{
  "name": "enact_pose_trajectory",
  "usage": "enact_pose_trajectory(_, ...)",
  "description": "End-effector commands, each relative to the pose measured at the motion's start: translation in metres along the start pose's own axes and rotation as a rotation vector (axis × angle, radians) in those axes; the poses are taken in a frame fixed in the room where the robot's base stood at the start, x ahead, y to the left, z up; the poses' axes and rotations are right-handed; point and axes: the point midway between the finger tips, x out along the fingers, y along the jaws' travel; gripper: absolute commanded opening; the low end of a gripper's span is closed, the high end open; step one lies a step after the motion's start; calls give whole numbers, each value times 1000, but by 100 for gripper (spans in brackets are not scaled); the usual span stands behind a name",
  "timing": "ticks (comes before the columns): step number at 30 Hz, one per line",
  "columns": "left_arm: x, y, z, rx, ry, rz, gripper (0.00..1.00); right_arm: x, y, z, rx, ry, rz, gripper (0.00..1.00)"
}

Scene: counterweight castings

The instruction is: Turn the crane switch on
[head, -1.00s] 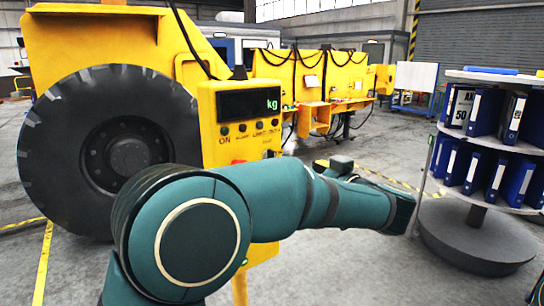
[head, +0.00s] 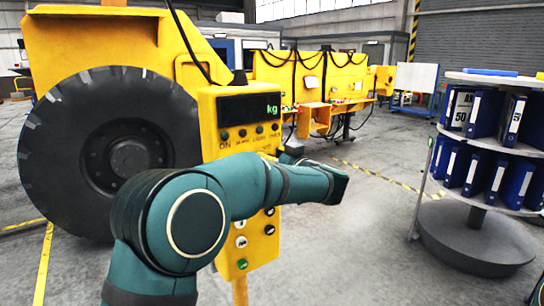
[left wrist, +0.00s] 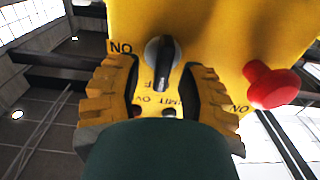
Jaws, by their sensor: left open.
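The yellow control box (head: 262,245) stands in the middle of the head view, with a "kg" display and several buttons. My left arm crosses in front of it and hides its middle, including the switch. In the left wrist view, a dark rotary switch knob (left wrist: 163,60) on a round grey base sits on the yellow face beside lettering. My left gripper (left wrist: 160,72) is open, with one finger on each side of the knob. I cannot tell whether the fingers touch it. My right gripper is not in view.
A red mushroom button (left wrist: 270,85) sticks out just right of the fingers. A large black wheel (head: 108,150) on a yellow machine is behind at the left. A round shelf (head: 480,235) with blue binders stands at the right. The floor between is clear.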

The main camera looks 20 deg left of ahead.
Motion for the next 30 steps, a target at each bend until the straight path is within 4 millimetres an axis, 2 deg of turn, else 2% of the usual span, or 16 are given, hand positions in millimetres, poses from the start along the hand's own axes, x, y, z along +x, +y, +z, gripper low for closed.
enact_pose_trajectory(9, 2, 0, 0, 0, 0, 1, 40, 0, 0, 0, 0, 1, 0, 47)
enact_pose_trajectory(11, 2, 0, 0, 0, 0, 0, 19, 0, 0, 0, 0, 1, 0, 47)
enact_pose_trajectory(12, 2, 0, 0, 0, 0, 0, 5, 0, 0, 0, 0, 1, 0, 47)
enact_pose_trajectory(13, 2, 0, 0, 0, 0, 0, 0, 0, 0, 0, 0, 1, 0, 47)
enact_pose_trajectory(23, 2, 0, 0, 11, 0, 0, 0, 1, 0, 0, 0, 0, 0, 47)
enact_pose_trajectory(30, 2, 1, 1, 99, 1, -1, 0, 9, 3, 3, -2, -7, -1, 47)
